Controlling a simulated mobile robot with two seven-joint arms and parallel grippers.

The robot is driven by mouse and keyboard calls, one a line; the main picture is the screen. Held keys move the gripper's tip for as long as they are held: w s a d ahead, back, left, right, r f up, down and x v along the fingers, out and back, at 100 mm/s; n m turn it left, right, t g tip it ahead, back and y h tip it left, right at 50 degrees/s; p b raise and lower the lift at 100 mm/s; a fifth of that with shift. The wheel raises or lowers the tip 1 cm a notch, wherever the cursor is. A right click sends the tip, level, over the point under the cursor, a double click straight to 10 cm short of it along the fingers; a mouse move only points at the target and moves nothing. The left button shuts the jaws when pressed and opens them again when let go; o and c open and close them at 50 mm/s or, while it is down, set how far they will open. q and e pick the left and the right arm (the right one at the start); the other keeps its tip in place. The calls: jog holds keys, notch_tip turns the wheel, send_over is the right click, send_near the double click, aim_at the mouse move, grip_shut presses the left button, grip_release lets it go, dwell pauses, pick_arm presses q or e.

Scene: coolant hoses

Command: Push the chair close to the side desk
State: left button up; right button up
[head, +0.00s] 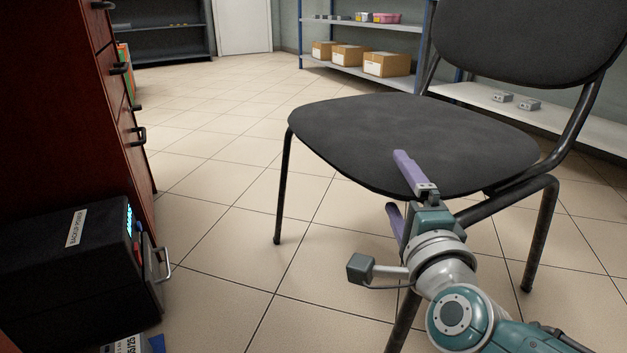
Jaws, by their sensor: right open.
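The chair (400,140) has a dark grey seat, a backrest (525,35) and black metal legs. It stands upright on the tiled floor at the right of the head view. My right gripper (398,185) is open at the front edge of the seat. One purple finger shows over the seat and the other below its edge; whether they touch it I cannot tell. The gripper hides part of a front leg. A reddish-brown wooden desk or drawer unit (85,110) stands at the left, apart from the chair; it may be the side desk. My left gripper is not in view.
A black box with a label (75,235) and a metal handle stands low at the left. Shelves with cardboard boxes (347,55) stand behind the chair. Another shelf (160,30) and a white door (243,25) are at the back. The floor (225,170) between drawers and chair is clear.

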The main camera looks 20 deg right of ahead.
jog(key=shift+w+d, duration=0.25)
jog(key=shift+w, duration=0.35)
jog(key=shift+c, duration=0.4)
grip_shut()
dwell(0.4)
